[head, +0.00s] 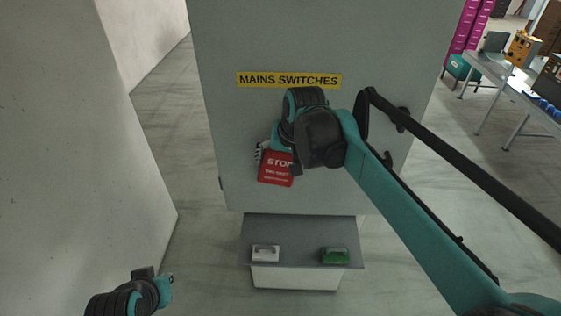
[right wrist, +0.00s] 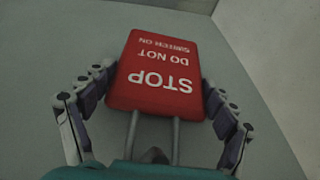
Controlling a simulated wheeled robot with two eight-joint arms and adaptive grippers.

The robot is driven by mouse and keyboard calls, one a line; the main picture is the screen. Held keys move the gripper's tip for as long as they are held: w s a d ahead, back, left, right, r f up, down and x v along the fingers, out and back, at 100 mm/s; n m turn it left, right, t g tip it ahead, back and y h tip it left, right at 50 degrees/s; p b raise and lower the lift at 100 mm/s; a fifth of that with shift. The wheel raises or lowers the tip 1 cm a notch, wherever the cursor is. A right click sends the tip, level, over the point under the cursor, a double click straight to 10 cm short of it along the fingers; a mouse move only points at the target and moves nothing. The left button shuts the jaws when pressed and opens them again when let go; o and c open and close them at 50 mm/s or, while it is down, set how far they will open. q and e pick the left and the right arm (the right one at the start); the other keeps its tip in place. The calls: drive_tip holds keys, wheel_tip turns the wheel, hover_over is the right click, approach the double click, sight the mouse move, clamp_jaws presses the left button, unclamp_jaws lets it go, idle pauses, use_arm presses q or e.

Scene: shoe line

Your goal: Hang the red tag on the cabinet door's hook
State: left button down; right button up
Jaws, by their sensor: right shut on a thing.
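The red tag (head: 277,168) with white STOP lettering is held in front of the grey cabinet door (head: 225,125), below the yellow MAINS SWITCHES label (head: 289,80). My right gripper (head: 268,152) is shut on the tag. In the right wrist view the fingers press on both sides of the red tag (right wrist: 155,75), and its lettering is upside down. Two grey prongs run from the tag toward my palm. The hook is not visible; my right wrist covers part of the door. My left gripper (head: 165,288) is low at the left, away from the door; its jaws are unclear.
A grey shelf (head: 300,232) below the door carries a white handled item (head: 265,253) and a green one (head: 335,255). A pale wall (head: 70,130) stands close at the left. Workbenches (head: 490,75) and magenta lockers (head: 470,35) stand at the far right.

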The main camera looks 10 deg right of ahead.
idle(0.4)
drive_tip(key=o, duration=1)
drive_tip(key=shift+o, duration=0.2)
drive_tip(key=v, duration=1.2)
drive_tip(key=s+d+f+n+b, duration=0.1)
drive_tip(key=s+f+b, duration=0.4)
drive_tip(key=f+b, duration=0.5)
drive_tip(key=s+f+n+t+b, duration=0.1)
drive_tip(key=s+f+b, duration=0.3)
drive_tip(key=f+b, duration=0.7)
drive_tip(key=s+d+f+n+t+h+b, duration=0.1)
drive_tip(key=s+f+b, duration=0.4)
drive_tip(key=f, duration=2.9)
drive_tip(key=b, duration=0.6)
drive_tip(key=shift+s+d+n, duration=0.3)
drive_tip(key=shift+s+n, duration=0.05)
drive_tip(key=shift+n, duration=0.05)
drive_tip(key=shift+f, duration=0.1)
